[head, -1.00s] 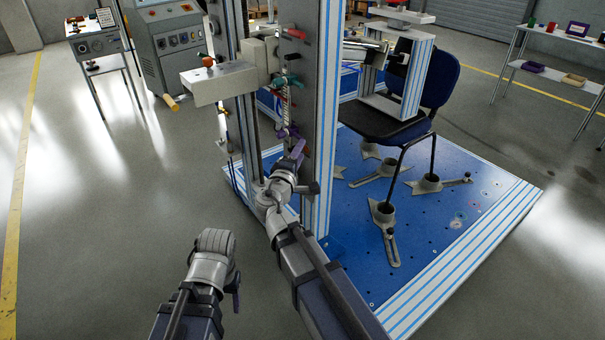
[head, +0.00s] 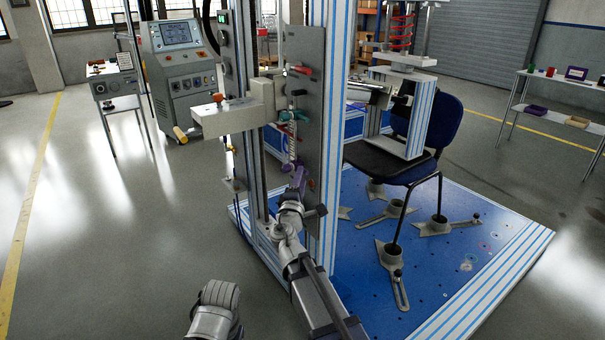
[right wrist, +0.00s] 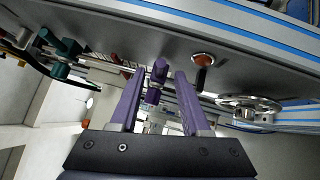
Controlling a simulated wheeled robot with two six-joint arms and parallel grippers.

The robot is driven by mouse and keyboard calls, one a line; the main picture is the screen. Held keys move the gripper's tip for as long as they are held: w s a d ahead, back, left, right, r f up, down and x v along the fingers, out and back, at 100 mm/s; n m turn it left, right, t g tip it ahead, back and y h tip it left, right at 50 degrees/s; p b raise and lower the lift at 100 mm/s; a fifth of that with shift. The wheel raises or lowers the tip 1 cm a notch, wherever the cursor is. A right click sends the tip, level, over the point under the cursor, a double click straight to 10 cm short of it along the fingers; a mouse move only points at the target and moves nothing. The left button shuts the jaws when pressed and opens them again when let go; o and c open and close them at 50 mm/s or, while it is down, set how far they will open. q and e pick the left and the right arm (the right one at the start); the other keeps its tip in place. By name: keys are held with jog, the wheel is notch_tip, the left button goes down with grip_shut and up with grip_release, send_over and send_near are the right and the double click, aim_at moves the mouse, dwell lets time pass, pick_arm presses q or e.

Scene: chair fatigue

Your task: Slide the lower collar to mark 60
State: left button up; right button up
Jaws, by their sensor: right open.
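A purple collar (right wrist: 157,75), the lower one, shows in the right wrist view on the scale rail. My right gripper (right wrist: 160,95) is open, with a purple finger on each side of the collar and a gap visible to both. In the head view the right gripper (head: 299,178) is at the lower end of the white scale (head: 293,146). A teal collar (head: 293,115) sits higher on the rail, also in the right wrist view (right wrist: 62,57). The scale's numbers are too small to read. Of my left arm only the grey wrist shows; its fingers are not visible.
The scale is on a grey upright plate (head: 313,75) of the test frame. A red handle (head: 301,70) and a pale block (head: 235,115) jut out nearby. A blue chair (head: 443,130) stands on the blue base plate (head: 450,268). The floor to the left is clear.

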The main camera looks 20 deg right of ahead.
jog(key=x, duration=0.3)
jog(key=shift+c, duration=0.3)
grip_shut()
dwell(1.1)
